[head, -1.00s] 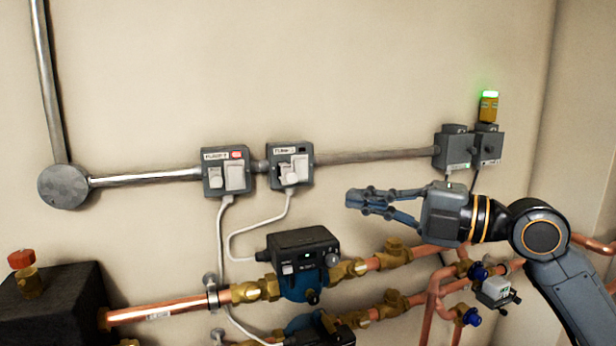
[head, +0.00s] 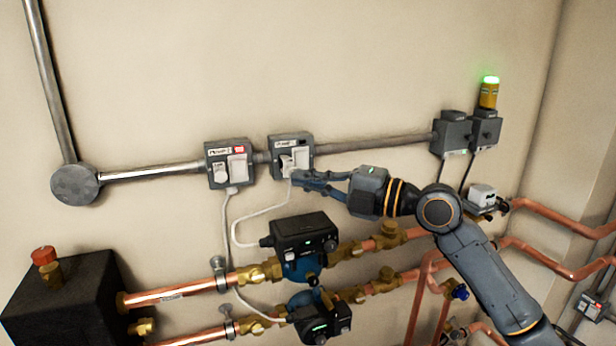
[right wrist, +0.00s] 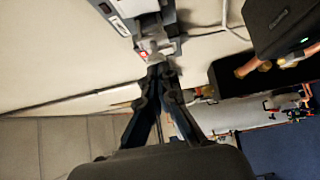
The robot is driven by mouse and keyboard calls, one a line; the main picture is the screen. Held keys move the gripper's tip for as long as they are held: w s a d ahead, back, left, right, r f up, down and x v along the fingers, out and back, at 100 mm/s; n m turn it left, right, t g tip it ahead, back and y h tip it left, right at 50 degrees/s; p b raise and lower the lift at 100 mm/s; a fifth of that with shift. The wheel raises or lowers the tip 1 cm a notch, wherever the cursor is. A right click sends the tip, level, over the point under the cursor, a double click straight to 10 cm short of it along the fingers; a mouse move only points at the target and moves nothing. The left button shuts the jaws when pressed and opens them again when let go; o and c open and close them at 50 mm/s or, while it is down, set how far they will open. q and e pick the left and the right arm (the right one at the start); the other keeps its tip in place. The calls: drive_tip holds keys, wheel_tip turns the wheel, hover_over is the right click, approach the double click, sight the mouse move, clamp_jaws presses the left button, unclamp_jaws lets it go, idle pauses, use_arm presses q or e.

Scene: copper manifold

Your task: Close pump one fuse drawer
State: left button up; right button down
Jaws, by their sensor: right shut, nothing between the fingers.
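Two grey fused boxes are on the wall in the head view, a left one (head: 216,180) and a right one (head: 302,143); their labels are too small to read surely. The right box has a white switch plate and a small pale fuse drawer (head: 285,163) that appears to stick out at its lower left. My right gripper (head: 299,177) is shut and empty, with its fingertips at the lower edge of that drawer. In the right wrist view the fingertips (right wrist: 160,72) are close against the drawer (right wrist: 151,54); contact is unclear. My left gripper is out of view.
A grey conduit (head: 375,143) joins the boxes to switchgear with a green-lit beacon (head: 489,92) at the right. Two pumps (head: 303,240) on copper pipes lie below, with a white cable hanging near the gripper. The wall above is clear.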

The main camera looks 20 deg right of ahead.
drive_tip(key=w+b, duration=0.2)
drive_tip(key=w, duration=0.1)
drive_tip(key=shift+w+r, duration=0.1)
idle(0.5)
